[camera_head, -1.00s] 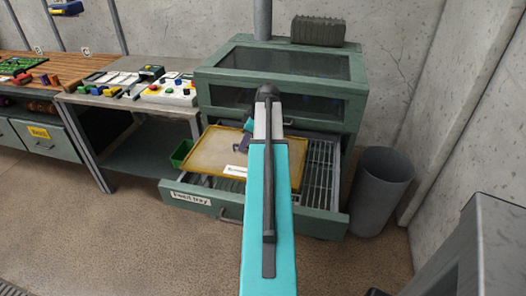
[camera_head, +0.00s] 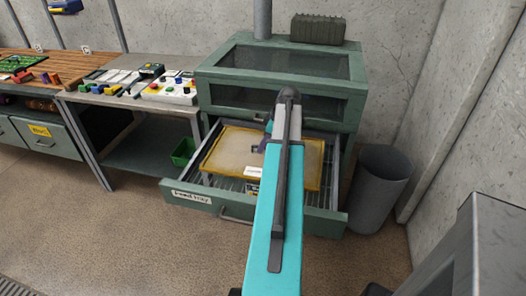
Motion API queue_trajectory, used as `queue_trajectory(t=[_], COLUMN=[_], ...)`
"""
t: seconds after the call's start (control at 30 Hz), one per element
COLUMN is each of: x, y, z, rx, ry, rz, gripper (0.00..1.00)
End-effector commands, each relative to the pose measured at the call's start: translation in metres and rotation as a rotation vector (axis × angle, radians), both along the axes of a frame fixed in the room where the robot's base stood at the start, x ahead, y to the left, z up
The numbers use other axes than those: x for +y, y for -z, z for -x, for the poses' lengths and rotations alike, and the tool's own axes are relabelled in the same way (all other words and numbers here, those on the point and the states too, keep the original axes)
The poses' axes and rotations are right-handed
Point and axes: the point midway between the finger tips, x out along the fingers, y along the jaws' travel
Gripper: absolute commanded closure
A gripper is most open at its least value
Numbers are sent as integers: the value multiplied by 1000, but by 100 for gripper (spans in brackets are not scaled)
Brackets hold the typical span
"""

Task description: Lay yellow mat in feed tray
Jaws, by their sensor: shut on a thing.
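The yellow mat (camera_head: 222,152), tan with a yellow rim, is over the open feed tray (camera_head: 192,197), a green drawer pulled out of the machine and labelled "Feed tray". The mat looks roughly level and lies within the drawer's sides; I cannot tell whether it touches the drawer floor. My gripper (camera_head: 264,143) is at the mat, mostly hidden behind my teal arm, and is shut on it. The arm also covers the middle of the mat. Slatted drawer floor shows in front of the mat.
The green machine (camera_head: 220,77) stands behind the drawer. A small green bin (camera_head: 183,152) is left of it, and a grey waste bin (camera_head: 379,188) is at its right. A side table (camera_head: 100,100) with coloured parts stands at left. The floor in front is clear.

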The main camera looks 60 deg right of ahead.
Motion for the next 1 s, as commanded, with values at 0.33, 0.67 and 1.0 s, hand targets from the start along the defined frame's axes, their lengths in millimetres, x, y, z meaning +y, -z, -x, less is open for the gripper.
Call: queue_trajectory(t=[0.33,0.67,1.0], x=[0,0,0], y=[26,31,33], z=[0,0,1], rx=[-1,-1,0], ry=[0,0,1], rz=[1,1,1], gripper=[100,100,69])
